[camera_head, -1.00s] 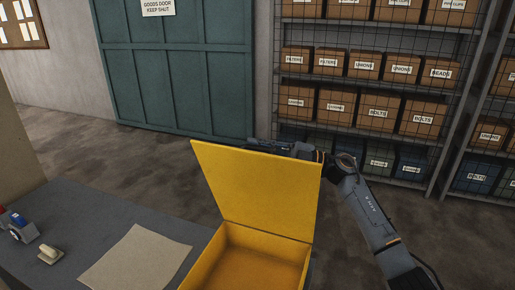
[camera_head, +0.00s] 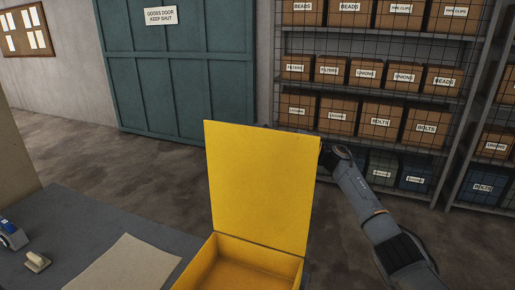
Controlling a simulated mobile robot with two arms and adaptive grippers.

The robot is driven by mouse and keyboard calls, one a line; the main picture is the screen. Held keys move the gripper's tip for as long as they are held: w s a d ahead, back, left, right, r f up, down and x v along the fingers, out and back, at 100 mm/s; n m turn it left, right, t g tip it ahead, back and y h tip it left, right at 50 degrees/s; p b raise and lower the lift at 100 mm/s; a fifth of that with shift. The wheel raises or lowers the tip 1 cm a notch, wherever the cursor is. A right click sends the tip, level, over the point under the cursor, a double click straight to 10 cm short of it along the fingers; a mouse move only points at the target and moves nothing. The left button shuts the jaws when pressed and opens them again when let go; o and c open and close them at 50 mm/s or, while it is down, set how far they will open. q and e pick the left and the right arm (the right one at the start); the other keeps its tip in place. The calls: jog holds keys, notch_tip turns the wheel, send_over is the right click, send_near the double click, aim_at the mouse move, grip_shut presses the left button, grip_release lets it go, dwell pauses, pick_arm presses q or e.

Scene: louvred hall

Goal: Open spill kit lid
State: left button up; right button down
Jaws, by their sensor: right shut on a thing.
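The yellow spill kit box (camera_head: 250,252) stands at the right end of the grey bench, its front cut off by the picture's bottom edge. Its lid (camera_head: 258,185) stands up, nearly upright, at the back of the box. The visible inside looks bare. My right arm comes in from the lower right and reaches behind the lid. My right gripper (camera_head: 267,126) is mostly hidden behind the lid's top edge and is shut on the lid. My left gripper is not in view.
The grey bench (camera_head: 75,235) holds a brown sheet (camera_head: 125,264), a small cream-handled object (camera_head: 37,262) and a blue-and-grey item (camera_head: 11,236) at the left. Behind are a teal goods door (camera_head: 185,75) and mesh-fronted shelves (camera_head: 375,88) of labelled boxes. Open floor lies between.

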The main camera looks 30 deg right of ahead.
jog(key=shift+w+d+f+m+t+b, duration=0.2)
jog(key=shift+w+d+m+t+b, duration=0.2)
jog(key=shift+w+d+m+b, duration=0.75)
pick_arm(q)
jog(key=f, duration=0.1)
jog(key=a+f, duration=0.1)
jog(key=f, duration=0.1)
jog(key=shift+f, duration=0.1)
pick_arm(e)
jog(key=c, duration=1.7)
grip_release()
jog(key=shift+s+n, duration=0.1)
jog(key=shift+n, duration=0.15)
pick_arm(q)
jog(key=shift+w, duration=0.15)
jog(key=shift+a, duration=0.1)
pick_arm(e)
jog(key=v, duration=1.2)
jog(key=shift+d+r, duration=0.1)
